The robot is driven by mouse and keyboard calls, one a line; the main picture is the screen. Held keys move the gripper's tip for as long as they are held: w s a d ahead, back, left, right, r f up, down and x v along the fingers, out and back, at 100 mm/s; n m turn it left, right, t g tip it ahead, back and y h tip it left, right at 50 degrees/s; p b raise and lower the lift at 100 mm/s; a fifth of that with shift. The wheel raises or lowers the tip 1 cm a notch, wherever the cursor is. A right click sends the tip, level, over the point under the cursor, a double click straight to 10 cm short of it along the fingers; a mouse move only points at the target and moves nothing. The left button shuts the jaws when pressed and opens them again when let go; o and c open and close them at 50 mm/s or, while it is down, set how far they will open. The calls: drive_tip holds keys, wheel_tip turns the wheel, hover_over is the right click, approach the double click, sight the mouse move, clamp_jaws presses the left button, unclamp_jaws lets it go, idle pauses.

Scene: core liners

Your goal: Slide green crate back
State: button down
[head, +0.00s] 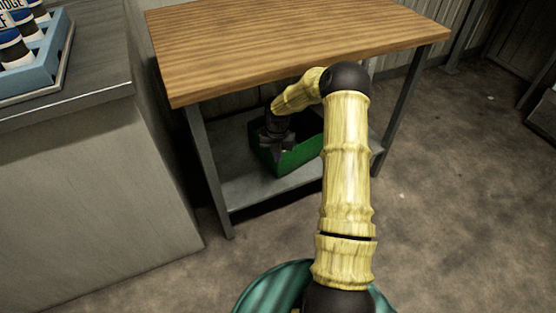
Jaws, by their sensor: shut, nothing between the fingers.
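The green crate (299,158) sits on the lower shelf (250,191) of a wooden-topped table, partly hidden behind my arm. Its near corner faces me, close to the shelf's front edge. My gripper (283,154) reaches in under the tabletop and points down at the crate's near left part. It is shut with nothing held. I cannot tell whether its fingers touch the crate's wall or are inside it.
The wooden tabletop (290,40) is bare and overhangs the shelf. Grey legs frame the shelf at both sides. A grey counter (85,170) stands at left with a blue tray (40,55) of bottles. The shelf left of the crate looks clear.

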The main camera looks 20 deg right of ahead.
drive_tip(key=w+d+f+b, duration=0.2)
drive_tip(key=f+b, duration=0.4)
drive_tip(key=f, duration=0.3)
drive_tip(key=shift+w+f+b, duration=0.2)
drive_tip(key=shift+w+b, duration=0.2)
drive_tip(key=shift+w, duration=0.35)
drive_tip(key=shift+d, duration=0.1)
